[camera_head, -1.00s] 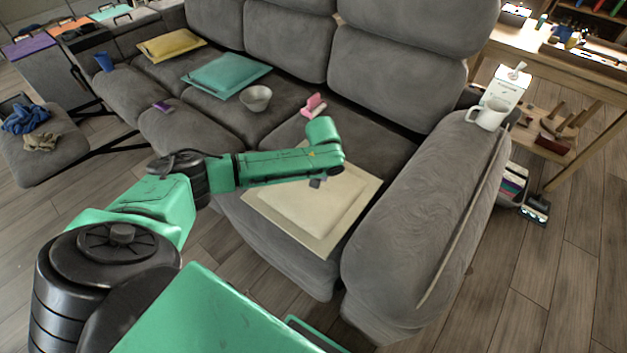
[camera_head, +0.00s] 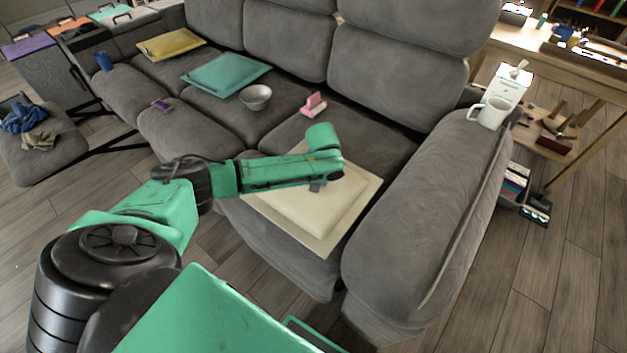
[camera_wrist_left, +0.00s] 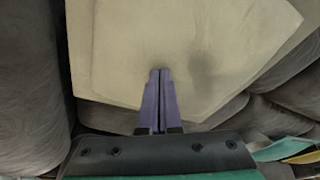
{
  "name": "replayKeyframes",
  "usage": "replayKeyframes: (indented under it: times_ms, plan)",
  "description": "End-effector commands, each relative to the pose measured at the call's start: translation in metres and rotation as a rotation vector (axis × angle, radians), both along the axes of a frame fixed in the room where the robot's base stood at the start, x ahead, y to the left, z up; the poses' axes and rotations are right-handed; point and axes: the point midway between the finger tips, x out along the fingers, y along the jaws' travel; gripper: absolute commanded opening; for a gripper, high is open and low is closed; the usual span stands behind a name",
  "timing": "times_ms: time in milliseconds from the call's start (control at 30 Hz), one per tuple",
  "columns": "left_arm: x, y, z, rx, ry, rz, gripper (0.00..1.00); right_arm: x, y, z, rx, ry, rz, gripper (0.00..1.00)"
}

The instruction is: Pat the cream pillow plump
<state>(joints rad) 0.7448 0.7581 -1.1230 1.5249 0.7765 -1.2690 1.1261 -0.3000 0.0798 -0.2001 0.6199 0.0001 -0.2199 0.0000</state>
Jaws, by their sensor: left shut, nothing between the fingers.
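The cream pillow (camera_head: 318,209) lies flat on the sofa's seat nearest the right armrest. In the left wrist view the cream pillow (camera_wrist_left: 190,45) fills most of the picture, with a faint shadow near the fingertips. My left gripper (camera_head: 316,187) is over the pillow's middle, at the end of the green arm coming from the left. In the left wrist view its two purple fingers (camera_wrist_left: 160,76) are together with nothing between them. The tips are at or just above the pillow; I cannot tell whether they touch. My right gripper is not in view.
Behind the pillow are a pink object (camera_head: 314,104) and a grey bowl (camera_head: 256,97).

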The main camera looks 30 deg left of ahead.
Motion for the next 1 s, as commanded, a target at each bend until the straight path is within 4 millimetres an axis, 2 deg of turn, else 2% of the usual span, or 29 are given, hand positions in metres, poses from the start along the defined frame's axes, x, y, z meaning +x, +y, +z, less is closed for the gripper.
replayKeyframes:
  times_ms: [167,300,500,800,1000]
  plan:
    - [0.0,0.003,0.004,0.0,0.001,0.001,0.0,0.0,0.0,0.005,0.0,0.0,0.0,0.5]
    - [0.002,0.016,0.018,0.0,0.0,0.003,0.0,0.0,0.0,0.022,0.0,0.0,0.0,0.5]
    - [0.003,0.034,0.028,0.0,0.001,0.001,0.0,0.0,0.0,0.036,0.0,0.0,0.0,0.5]
    - [0.004,0.036,0.025,0.0,0.0,0.0,0.0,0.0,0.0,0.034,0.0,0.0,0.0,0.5]
    - [0.004,0.035,0.016,-0.001,0.0,0.001,0.0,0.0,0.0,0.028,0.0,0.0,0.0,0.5]
